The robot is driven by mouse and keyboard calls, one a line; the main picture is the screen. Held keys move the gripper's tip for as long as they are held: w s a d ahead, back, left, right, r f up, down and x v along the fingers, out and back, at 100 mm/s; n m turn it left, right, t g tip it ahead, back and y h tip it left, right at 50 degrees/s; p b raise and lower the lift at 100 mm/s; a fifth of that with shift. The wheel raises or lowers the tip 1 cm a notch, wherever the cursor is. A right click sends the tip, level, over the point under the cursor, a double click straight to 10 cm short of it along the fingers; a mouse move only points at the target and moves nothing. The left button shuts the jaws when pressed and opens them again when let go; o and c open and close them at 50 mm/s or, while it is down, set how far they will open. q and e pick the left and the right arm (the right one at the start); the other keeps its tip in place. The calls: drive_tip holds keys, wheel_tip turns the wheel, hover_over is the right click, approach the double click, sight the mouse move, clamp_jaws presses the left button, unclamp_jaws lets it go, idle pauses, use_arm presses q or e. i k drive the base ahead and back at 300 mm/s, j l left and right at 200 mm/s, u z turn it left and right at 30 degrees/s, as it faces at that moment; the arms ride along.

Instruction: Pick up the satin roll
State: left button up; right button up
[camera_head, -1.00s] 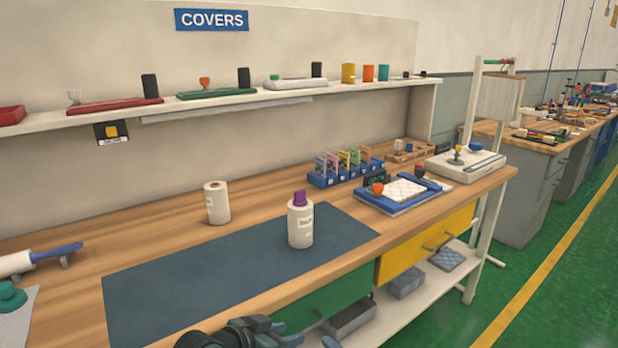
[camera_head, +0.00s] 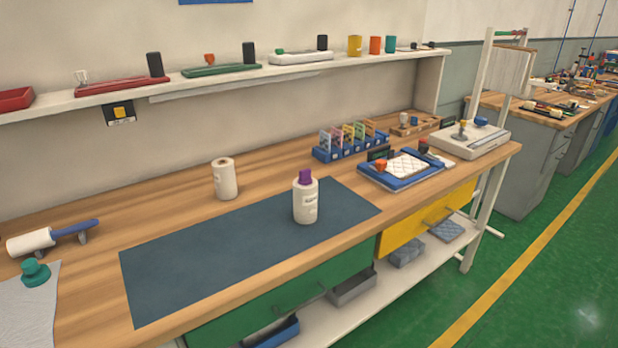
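A white upright roll (camera_head: 225,179) with a small unreadable label stands on the wooden bench behind the dark mat. A white cylinder with a purple top (camera_head: 306,201) stands upright on the mat; its label is also too small to read. I cannot tell which of the two is the satin roll. Neither of my grippers shows in the head view, and nothing is seen touching either item.
The dark blue mat (camera_head: 200,272) is otherwise clear. A white roller with a blue handle (camera_head: 35,242) and a teal knob (camera_head: 36,272) lie at left. A blue rack of cards (camera_head: 350,142) and a blue-framed tray (camera_head: 372,175) stand at right.

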sight(304, 197)
drive_tip(key=i+l+u, duration=0.15)
drive_tip(key=u, duration=0.3)
drive_tip(key=i+l+u, duration=0.1)
drive_tip(key=l+u, duration=0.25)
drive_tip(key=u, duration=0.15)
drive_tip(key=i+l+u, duration=0.1)
drive_tip(key=l, duration=0.45)
drive_tip(key=i+l, duration=0.1)
drive_tip(key=l, duration=0.45)
drive_tip(key=i+l+u, duration=0.15)
drive_tip(key=l, duration=0.4)
drive_tip(key=k+l, duration=0.45)
drive_tip(key=i+j, duration=0.4)
